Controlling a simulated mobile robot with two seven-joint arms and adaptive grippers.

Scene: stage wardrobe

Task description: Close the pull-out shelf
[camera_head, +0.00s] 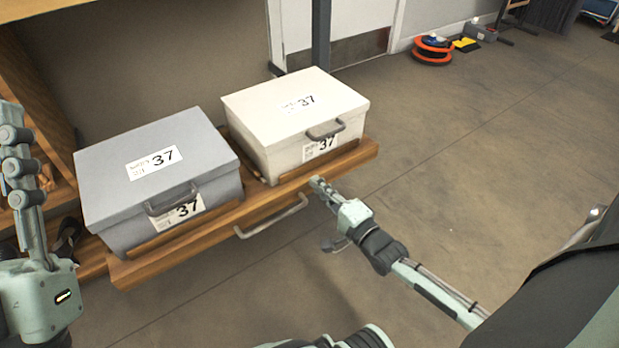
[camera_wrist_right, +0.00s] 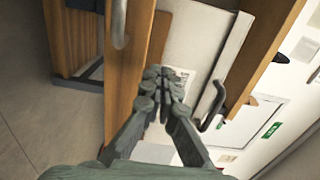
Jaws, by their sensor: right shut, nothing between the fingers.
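The pull-out shelf (camera_head: 345,163) stands out into the room in the head view, with a metal bar handle (camera_head: 272,219) on its front. It carries a grey box (camera_head: 140,178) on the left and a white box (camera_head: 285,105) on the right, both labelled 37. My right gripper (camera_head: 318,184) is shut and empty at the shelf's front edge, right of the bar handle; contact is unclear. My left gripper (camera_head: 14,135) is raised at the left edge, partly cut off.
A wooden rack (camera_head: 30,105) stands at the left, with dark items low inside. A metal post (camera_head: 321,35) rises behind the white box. An orange cable reel (camera_head: 432,50) lies farther back. The floor right of the shelf is clear.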

